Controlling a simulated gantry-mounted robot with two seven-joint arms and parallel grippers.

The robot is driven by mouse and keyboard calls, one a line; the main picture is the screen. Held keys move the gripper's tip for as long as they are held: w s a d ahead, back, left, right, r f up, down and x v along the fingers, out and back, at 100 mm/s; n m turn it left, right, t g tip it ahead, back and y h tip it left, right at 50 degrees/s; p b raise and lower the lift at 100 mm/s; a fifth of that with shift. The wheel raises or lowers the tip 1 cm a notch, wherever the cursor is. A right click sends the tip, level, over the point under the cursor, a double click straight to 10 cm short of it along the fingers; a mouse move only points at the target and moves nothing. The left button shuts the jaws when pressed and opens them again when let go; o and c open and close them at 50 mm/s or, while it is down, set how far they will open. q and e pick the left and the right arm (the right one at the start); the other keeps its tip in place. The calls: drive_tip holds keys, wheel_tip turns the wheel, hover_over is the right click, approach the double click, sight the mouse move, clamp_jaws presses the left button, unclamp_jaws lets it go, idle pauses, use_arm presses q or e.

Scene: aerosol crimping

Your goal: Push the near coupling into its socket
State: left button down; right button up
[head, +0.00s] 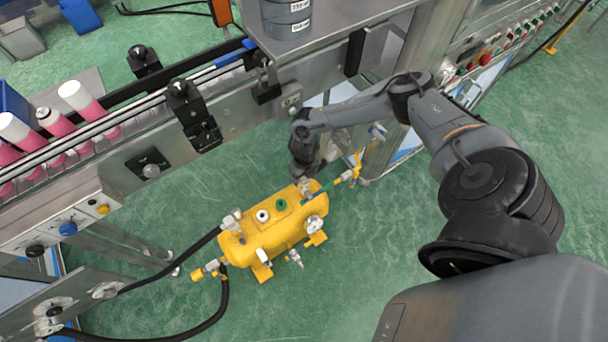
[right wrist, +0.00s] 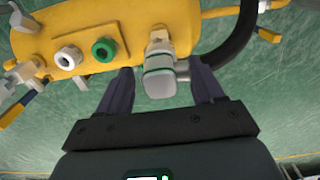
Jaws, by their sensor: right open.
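A yellow tank (head: 270,235) stands on the green floor, with a white ring port (head: 262,215) and a green ring port (head: 281,204) on top. A silver coupling (head: 232,222) with a black hose sits at its left end. My right gripper (head: 304,178) is low at the tank's far right end. In the right wrist view its fingers (right wrist: 162,80) are open on either side of a silver coupling (right wrist: 158,72) with a pale green band. The contact and how deep this coupling sits cannot be told. I cannot tell which coupling is the near one. My left gripper is out of view.
A conveyor (head: 150,125) with pink-and-white cans (head: 80,97) runs along the upper left. Black hoses (head: 165,265) run from the tank to a frame at lower left. A gauge (head: 316,224) and small valves (head: 295,258) stick out from the tank. Open floor lies below right of it.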

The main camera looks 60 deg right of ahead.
wheel_tip(320, 180, up, 7)
drive_tip(key=shift+f+p, duration=0.2)
drive_tip(key=shift+p, duration=0.9)
drive_tip(key=shift+r, duration=0.5)
drive_tip(key=shift+s+f, duration=0.1)
